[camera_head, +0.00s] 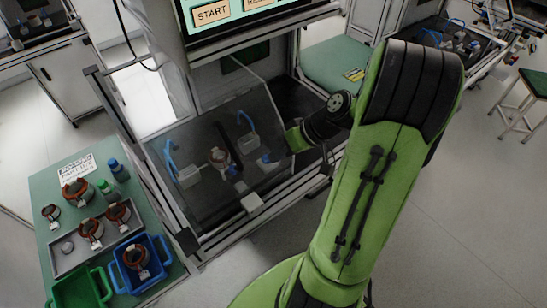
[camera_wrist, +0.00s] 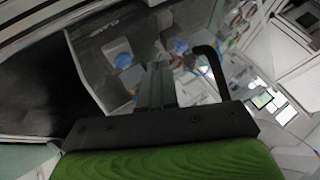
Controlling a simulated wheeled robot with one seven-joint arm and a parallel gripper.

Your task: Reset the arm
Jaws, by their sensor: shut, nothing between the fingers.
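My green arm reaches across the right half of the head view, with its wrist bent down to the left over the test station. My gripper (camera_wrist: 156,88) shows in the wrist view as a dark bar with its two fingers together in the middle. No part is between the fingers. In the head view the fingertips are hard to make out beyond the black wrist joint. A stator (camera_head: 219,157) sits on the test station's dark deck (camera_head: 190,135), left of my wrist. Blue-tipped fixtures also stand on the deck.
The green side table (camera_head: 45,183) at left carries several stators, two bottles (camera_head: 117,168), a grey tray (camera_head: 67,262), a green bin (camera_head: 81,290) and a blue bin (camera_head: 126,284). A screen with a START button (camera_head: 212,12) hangs above the station. A stool (camera_head: 536,82) stands far right.

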